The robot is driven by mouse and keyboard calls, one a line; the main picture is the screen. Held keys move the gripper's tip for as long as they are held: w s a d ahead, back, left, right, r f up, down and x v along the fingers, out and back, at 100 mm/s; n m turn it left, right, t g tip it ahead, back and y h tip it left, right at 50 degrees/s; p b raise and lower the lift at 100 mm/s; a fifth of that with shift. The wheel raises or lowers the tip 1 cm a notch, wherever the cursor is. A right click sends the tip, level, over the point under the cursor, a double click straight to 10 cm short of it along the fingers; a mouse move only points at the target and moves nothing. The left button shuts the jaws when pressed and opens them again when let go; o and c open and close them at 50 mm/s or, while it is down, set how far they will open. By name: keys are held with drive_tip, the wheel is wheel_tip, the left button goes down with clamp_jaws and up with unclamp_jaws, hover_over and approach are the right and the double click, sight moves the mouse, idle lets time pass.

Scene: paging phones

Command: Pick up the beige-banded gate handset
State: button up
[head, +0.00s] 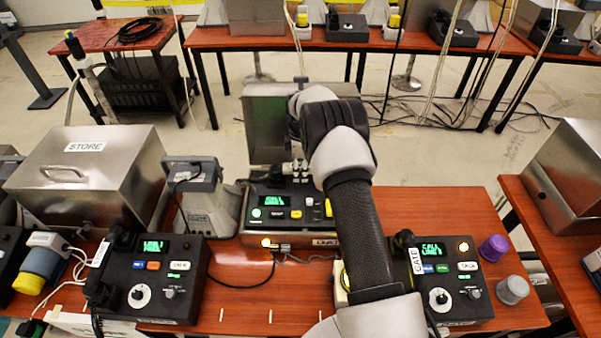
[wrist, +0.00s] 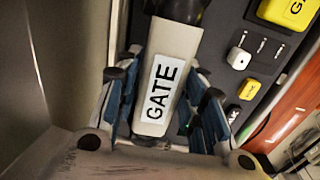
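A beige-ended handset (wrist: 170,50) with a white GATE label fills the middle of the wrist view, its upper part dark. My gripper (wrist: 165,88) has its blue-padded fingers on either side of it, around the beige part. A gap shows between the handset and the right finger; contact on the left is unclear. The fingers look open. A dark console (wrist: 225,30) with white and yellow buttons lies beside the handset. In the head view the middle console (head: 270,200) sits below my wrist, and my arm hides most of the gripper and handset.
A left console (head: 160,275) and a right console (head: 450,275), with a GATE-labelled handset (head: 416,262), stand on the red table (head: 235,310). A steel STORE box (head: 85,165) is at left. Purple (head: 493,248) and grey (head: 512,290) knobs are at right. Cables cross the table.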

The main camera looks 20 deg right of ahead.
clamp_jaws()
idle(0.3)
